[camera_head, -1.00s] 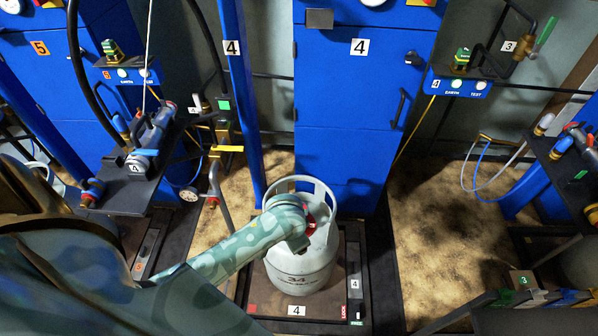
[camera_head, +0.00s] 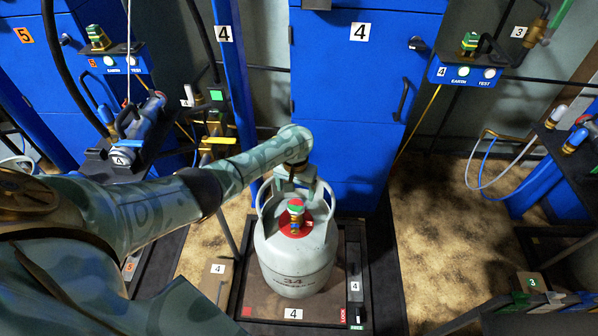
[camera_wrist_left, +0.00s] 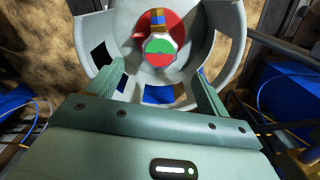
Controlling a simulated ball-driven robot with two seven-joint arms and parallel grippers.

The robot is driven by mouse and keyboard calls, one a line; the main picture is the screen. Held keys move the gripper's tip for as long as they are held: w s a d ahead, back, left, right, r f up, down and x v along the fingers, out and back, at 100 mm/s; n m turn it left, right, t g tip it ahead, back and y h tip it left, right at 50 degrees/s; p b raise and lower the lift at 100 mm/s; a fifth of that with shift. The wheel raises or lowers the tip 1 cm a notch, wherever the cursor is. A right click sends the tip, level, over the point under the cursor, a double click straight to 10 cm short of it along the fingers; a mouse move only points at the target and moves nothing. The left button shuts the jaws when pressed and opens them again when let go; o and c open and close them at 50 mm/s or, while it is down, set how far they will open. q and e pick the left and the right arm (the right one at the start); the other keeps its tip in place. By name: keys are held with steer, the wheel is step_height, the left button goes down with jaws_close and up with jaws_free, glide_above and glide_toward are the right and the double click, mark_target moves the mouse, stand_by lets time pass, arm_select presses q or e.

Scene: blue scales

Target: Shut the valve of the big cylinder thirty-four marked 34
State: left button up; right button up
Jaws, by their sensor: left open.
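The big grey cylinder marked 34 (camera_head: 292,262) stands upright on the scale platform marked 4 (camera_head: 250,304). Its valve (camera_head: 295,207) has a green and red top above a brass body and a red disc, inside the open collar. In the left wrist view the valve top (camera_wrist_left: 160,52) shows as a half green, half red disc, with the cylinder's collar (camera_wrist_left: 232,40) around it. My left gripper (camera_head: 294,184) is open and empty, above the collar's far side, behind the valve. Its fingers (camera_wrist_left: 157,78) point toward the valve, apart from it. My right gripper is out of view.
A blue cabinet marked 4 (camera_head: 350,100) stands close behind the cylinder. A dark stand with a clamp-like fitting (camera_head: 125,160) is at left. Hoses (camera_head: 490,165) hang at right. Bare floor (camera_head: 440,230) lies to the cylinder's right.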

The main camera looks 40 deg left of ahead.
mark_target(296, 205)
arm_select(q)
step_height(296, 205, down, 7)
steer(key=b, duration=0.3)
steer(key=shift+f+b, duration=0.1)
steer(key=shift+b, duration=0.3)
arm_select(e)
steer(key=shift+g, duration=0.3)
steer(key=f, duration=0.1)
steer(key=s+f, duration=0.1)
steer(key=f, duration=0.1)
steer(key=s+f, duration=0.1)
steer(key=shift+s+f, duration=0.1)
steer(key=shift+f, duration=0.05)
arm_select(q)
steer(key=c, duration=1)
